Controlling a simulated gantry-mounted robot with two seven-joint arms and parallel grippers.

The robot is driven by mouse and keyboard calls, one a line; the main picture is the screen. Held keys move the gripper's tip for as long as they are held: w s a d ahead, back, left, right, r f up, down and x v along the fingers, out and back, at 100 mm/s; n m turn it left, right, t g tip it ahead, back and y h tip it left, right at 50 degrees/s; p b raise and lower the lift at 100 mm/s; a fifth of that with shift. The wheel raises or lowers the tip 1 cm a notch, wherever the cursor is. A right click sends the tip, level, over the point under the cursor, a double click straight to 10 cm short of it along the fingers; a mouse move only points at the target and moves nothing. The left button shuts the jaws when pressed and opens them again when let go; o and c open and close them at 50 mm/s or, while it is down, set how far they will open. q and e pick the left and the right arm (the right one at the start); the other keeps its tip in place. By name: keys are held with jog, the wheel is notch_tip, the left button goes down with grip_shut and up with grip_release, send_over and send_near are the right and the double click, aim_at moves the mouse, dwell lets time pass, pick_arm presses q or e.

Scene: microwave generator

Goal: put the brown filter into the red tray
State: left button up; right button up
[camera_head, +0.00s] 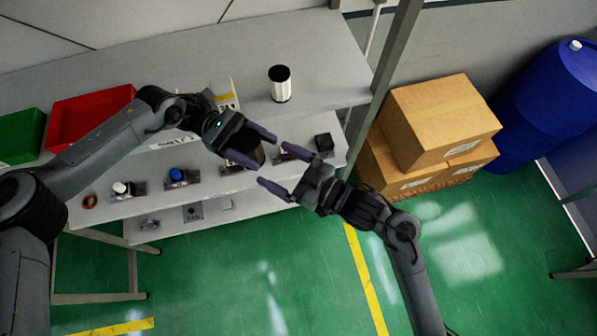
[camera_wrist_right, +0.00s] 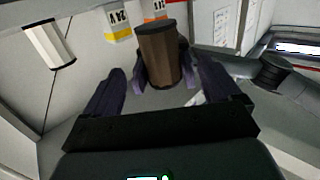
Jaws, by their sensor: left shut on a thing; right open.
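The brown filter (camera_wrist_right: 159,58) is a brown cylinder with a dark end, upright in the right wrist view. My left gripper (camera_head: 250,148) is shut on it above the lower shelf; the fingers partly hide the filter (camera_head: 246,148) in the head view. My right gripper (camera_head: 273,166) is open and empty, its fingers pointing toward the filter from the right. In the right wrist view the filter shows beyond the gap between the right fingers (camera_wrist_right: 160,95), apart from them. The red tray (camera_head: 92,117) is on the upper shelf at the left, partly behind my left arm.
A green tray (camera_head: 22,137) is left of the red tray. A white cylinder with a dark top (camera_head: 281,84) stands on the upper shelf (camera_head: 330,60). Small parts, including a blue-topped one (camera_head: 177,175), line the lower shelf. Cardboard boxes (camera_head: 440,115) are at the right.

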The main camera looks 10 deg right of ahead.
aim_at(262, 157)
jog(key=shift+x, duration=2.8)
jog(key=c, duration=0.9)
jog(key=o, duration=0.9)
jog(key=shift+s+d, duration=0.1)
